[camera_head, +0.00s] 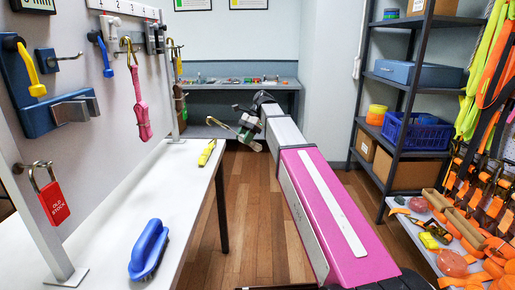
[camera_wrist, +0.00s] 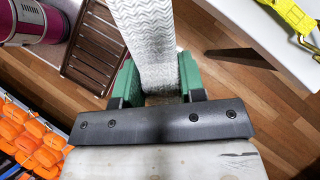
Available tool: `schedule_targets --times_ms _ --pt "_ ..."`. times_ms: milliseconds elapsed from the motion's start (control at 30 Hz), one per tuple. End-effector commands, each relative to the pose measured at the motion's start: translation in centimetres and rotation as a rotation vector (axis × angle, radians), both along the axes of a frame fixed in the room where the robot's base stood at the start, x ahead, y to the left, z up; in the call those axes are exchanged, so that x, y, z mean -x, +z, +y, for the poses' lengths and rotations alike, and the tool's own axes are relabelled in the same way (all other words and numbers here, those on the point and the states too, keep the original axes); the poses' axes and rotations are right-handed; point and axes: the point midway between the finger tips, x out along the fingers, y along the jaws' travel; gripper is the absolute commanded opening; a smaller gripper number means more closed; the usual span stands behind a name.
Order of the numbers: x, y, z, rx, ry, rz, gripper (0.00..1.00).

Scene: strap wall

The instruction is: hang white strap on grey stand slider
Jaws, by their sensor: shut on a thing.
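My gripper (camera_wrist: 158,88) has green fingers shut on the white strap (camera_wrist: 150,38), a broad band with a grey zigzag weave. The strap runs up and away from the fingers in the wrist view. In the head view my gripper (camera_head: 247,130) is over the floor, right of the white table and apart from the board. The strap is too small to make out surely there. Grey slider pieces (camera_head: 110,27) sit on the numbered rail (camera_head: 125,8) at the board's top. I cannot tell which one is the stand slider.
A pink strap (camera_head: 139,105) hangs from a brass hook on the board. The white table (camera_head: 172,195) carries a blue brush (camera_head: 150,250) and a yellow strap (camera_head: 207,152). A red padlock (camera_head: 54,203) hangs at left. Shelves (camera_head: 403,110) stand right.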

Motion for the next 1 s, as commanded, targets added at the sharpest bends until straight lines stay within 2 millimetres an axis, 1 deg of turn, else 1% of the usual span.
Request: schedule_targets --times_ms 33,167,267,467,567,600,700,800,900,1000 --pt "-0.5 0.8 0.7 -0.026 -0.036 0.029 0.08" --pt "-1.0 2.5 2.8 -0.11 -0.16 0.09 0.08" --pt "-1.4 4.2 4.7 -0.197 -0.271 0.131 0.08" --pt "-2.5 9.0 9.6 -0.43 -0.516 0.2 0.08" --pt "-3.1 12.1 12.3 -0.56 -0.615 0.222 0.08" --pt "-3.4 13.4 13.4 -0.609 -0.643 0.228 0.08" --pt "-3.9 16.3 15.6 -0.709 -0.688 0.243 0.08" --pt "-4.4 18.8 17.2 -0.782 -0.701 0.255 0.08" --pt "-4.5 20.4 18.3 -0.825 -0.7 0.266 0.08" --pt "-4.6 21.4 18.9 -0.849 -0.696 0.274 0.08"
